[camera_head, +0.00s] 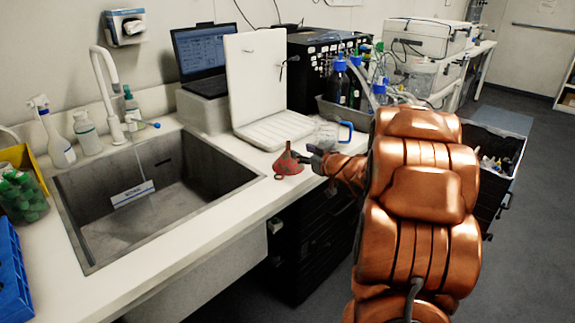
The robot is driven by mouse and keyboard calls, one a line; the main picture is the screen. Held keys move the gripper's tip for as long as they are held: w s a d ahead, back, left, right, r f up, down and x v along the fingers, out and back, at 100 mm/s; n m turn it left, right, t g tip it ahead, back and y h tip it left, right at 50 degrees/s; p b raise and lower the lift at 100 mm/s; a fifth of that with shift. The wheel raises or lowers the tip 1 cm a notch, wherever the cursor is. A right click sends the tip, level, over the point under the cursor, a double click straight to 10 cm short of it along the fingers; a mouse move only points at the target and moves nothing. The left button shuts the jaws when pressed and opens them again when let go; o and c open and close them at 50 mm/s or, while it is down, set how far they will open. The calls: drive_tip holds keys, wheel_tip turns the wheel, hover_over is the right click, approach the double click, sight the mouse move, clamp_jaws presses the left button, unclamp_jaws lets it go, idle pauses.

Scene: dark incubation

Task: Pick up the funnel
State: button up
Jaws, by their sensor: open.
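The red funnel (287,163) stands on the white counter, right of the sink and near the counter's front edge. It rests wide end down with its narrow spout pointing up. My gripper (305,160) is open at the funnel's right side, very close to it. I cannot tell whether the fingers touch the funnel or sit around it. My copper-coloured arm reaches in from the right and hides the counter behind it.
A clear jug with a blue handle (345,132) stands just behind my gripper. A white drying rack (256,85) stands behind the funnel. The sink (75,212) opens to the left. Blue-capped bottles (338,82) stand in a grey tray farther back.

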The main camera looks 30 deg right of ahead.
sight(290, 146)
drive_tip(key=shift+s+f+n+t+y+b, duration=0.2)
drive_tip(key=shift+s+t+y, duration=0.15)
drive_tip(key=shift+y, duration=0.25)
drive_tip(key=shift+s+f+n+t+y+b, duration=0.1)
drive_tip(key=shift+s+n+t+y, duration=0.1)
drive_tip(key=shift+t+y, duration=0.35)
drive_tip(key=shift+r+y, duration=0.1)
drive_tip(key=shift+y, duration=0.15)
drive_tip(key=w, duration=0.2)
drive_tip(key=w+a, duration=0.1)
drive_tip(key=w, duration=0.1)
drive_tip(key=w+p, duration=0.1)
drive_tip(key=w, duration=0.1)
drive_tip(key=shift+w+a+r, duration=0.15)
drive_tip(key=shift+w+r, duration=0.05)
drive_tip(key=shift+r, duration=0.1)
drive_tip(key=shift+w, duration=0.55)
drive_tip(key=shift+c, duration=0.2)
clamp_jaws()
